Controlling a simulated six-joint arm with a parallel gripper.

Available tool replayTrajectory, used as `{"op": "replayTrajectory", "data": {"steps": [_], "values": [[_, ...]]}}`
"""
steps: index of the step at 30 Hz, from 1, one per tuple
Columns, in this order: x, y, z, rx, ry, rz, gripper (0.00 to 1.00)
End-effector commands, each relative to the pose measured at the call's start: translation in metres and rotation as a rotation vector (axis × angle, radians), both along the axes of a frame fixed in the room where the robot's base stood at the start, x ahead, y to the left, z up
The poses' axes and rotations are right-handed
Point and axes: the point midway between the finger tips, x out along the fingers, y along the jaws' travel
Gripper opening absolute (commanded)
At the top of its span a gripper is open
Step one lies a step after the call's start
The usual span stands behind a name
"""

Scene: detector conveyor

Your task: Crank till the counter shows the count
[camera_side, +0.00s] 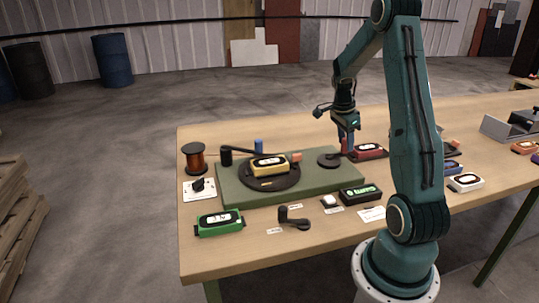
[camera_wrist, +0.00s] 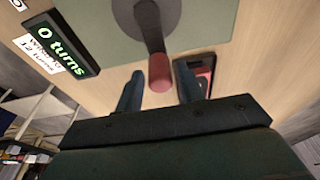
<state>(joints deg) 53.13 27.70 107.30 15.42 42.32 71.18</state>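The crank is a dark grey disc (camera_side: 329,160) with an arm ending in a red knob, at the right end of the green base plate (camera_side: 300,192). In the wrist view the crank disc (camera_wrist: 150,14) is at the top and its red knob (camera_wrist: 159,72) points toward me. My gripper (camera_side: 347,143) is over the knob; in the wrist view my gripper (camera_wrist: 158,88) has its fingers apart, one on each side, with gaps visible. The black counter (camera_wrist: 52,42) reads "0 turns" in green. A white card (camera_wrist: 49,55) beside it appears to read "Wind to 12 turns".
A yellow device (camera_side: 268,165) sits on the black turntable. A copper spool (camera_side: 195,158) and a green device (camera_side: 219,223) are at left. A red device (camera_side: 368,151) stands close to the right of my gripper.

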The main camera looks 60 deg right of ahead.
Motion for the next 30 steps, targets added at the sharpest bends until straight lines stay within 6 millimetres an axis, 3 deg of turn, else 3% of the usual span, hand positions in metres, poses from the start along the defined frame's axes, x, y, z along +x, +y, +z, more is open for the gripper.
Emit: {"op": "replayTrajectory", "data": {"steps": [1,4,16,30], "values": [[0.0,0.0,0.0,0.0,0.0,0.0,0.28],[0.0,0.0,0.0,0.0,0.0,0.0,0.09],[-0.001,0.001,0.0,0.0,0.0,0.0,0.1],[-0.012,0.019,0.0,-0.001,-0.001,0.0,0.1]]}}
